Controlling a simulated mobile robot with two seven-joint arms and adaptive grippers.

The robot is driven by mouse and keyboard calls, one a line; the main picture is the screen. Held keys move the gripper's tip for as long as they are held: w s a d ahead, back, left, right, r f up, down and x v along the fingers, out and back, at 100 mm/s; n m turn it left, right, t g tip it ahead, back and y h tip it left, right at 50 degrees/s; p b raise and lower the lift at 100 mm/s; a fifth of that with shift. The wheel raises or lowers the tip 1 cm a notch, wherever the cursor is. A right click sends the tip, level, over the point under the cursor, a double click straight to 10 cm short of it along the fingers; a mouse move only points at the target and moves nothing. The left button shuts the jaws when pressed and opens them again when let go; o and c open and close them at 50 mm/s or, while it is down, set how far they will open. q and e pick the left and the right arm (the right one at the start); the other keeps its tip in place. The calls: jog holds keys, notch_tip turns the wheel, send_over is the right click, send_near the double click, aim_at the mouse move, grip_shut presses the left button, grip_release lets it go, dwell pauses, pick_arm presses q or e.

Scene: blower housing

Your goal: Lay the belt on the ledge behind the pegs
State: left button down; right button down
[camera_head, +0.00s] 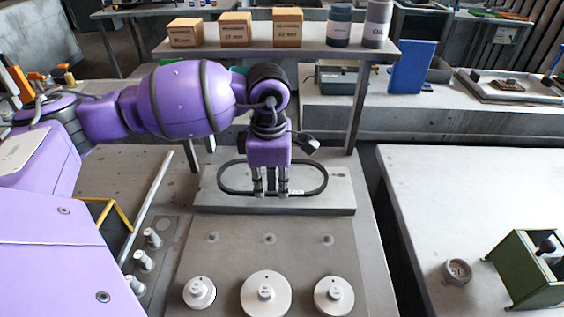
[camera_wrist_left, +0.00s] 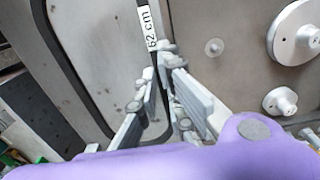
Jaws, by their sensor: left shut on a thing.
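The black belt (camera_head: 323,182) forms a long flat loop over the grey ledge (camera_head: 335,207), behind the row of small pegs (camera_head: 270,239). I cannot tell whether it rests fully on the ledge or hangs just above it. My left gripper (camera_head: 271,194) points down and is shut on the belt's near side, close to the middle. In the left wrist view, the belt's white "62 cm" label (camera_wrist_left: 152,30) shows just beyond the left gripper's fingers (camera_wrist_left: 160,88). The gripper hides part of the belt. My right gripper is not in view.
White pulleys (camera_head: 266,294) sit in front of the pegs, with several metal posts (camera_head: 143,260) to the left. A shelf (camera_head: 310,48) with boxes and jars spans above the back, its leg (camera_head: 356,105) right of the ledge. A green fixture (camera_head: 525,270) stands on the right table.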

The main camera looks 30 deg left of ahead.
pick_arm(q)
jog(key=shift+d, duration=0.1)
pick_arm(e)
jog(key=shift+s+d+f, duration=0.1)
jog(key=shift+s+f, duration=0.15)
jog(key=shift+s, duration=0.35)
pick_arm(q)
jog(key=shift+f, duration=0.2)
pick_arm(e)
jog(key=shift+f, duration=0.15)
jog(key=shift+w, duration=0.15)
pick_arm(q)
jog(key=shift+f+b, duration=0.4)
jog(key=shift+f, duration=0.05)
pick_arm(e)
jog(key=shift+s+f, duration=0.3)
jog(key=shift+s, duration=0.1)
pick_arm(q)
jog(key=shift+f, duration=0.4)
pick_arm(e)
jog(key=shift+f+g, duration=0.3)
